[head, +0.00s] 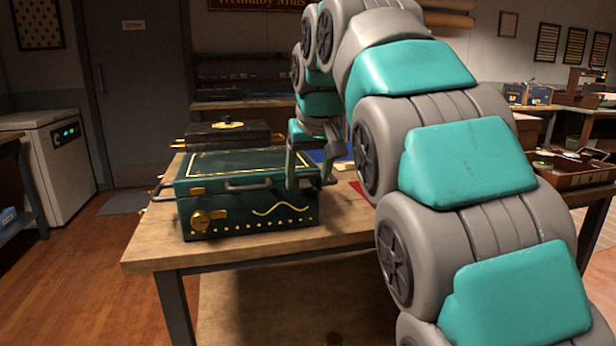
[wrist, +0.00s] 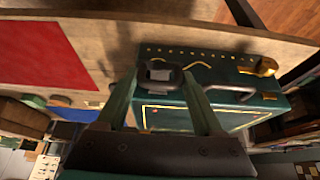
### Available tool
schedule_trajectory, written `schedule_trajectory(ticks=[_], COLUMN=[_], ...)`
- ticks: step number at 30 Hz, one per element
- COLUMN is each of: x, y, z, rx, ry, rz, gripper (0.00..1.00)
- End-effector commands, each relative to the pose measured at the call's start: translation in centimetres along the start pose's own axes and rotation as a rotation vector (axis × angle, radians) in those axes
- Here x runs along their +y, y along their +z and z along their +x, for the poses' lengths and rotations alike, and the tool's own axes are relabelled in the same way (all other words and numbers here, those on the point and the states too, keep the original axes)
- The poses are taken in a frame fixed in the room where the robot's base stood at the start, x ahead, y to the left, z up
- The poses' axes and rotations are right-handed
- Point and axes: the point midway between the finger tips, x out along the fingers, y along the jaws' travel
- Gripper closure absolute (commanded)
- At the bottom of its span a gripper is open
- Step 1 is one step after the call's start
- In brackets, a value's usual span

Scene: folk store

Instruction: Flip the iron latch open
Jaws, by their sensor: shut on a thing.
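A dark green box (head: 245,205) with gold lines and studs stands on a wooden table. An iron latch (wrist: 160,73), a dark loop around a paler grey piece, is at one end of its front edge. My gripper (head: 309,181) is at the box's front right corner, and it also shows in the wrist view (wrist: 166,82). Its two fingers are on either side of the latch and shut on it. In the head view the fingers partly hide the latch. The box lid (head: 235,163) lies closed. A similar dark bar fitting (head: 248,186) is on the front's middle.
A brass knob (head: 208,218) and brass clasp (head: 198,191) are on the box's front left. A black case (head: 225,134) stands behind. A red sheet (wrist: 40,55) and blue sheet (wrist: 70,113) lie beside the box. The tabletop's front left (head: 150,250) is clear.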

Motion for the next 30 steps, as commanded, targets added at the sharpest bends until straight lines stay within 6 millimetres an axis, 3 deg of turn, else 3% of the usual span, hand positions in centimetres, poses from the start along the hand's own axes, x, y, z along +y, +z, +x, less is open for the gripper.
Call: schedule_trajectory(ticks=[11, 12, 14, 24, 30], x=[-0.1, -0.1, -0.1, 0.0, 0.1], y=[-0.1, -0.1, -0.1, 0.0, 0.7], z=[0.0, 0.0, 0.0, -0.2, -2.3], rx=[0.0, 0.0, 0.0, 0.0, 0.002], ry=[-0.002, -0.002, -0.002, -0.001, 0.0], rz=[-0.001, -0.001, -0.001, 0.0, 0.0], gripper=[0.87, 0.28, 0.21, 0.19, 0.19])
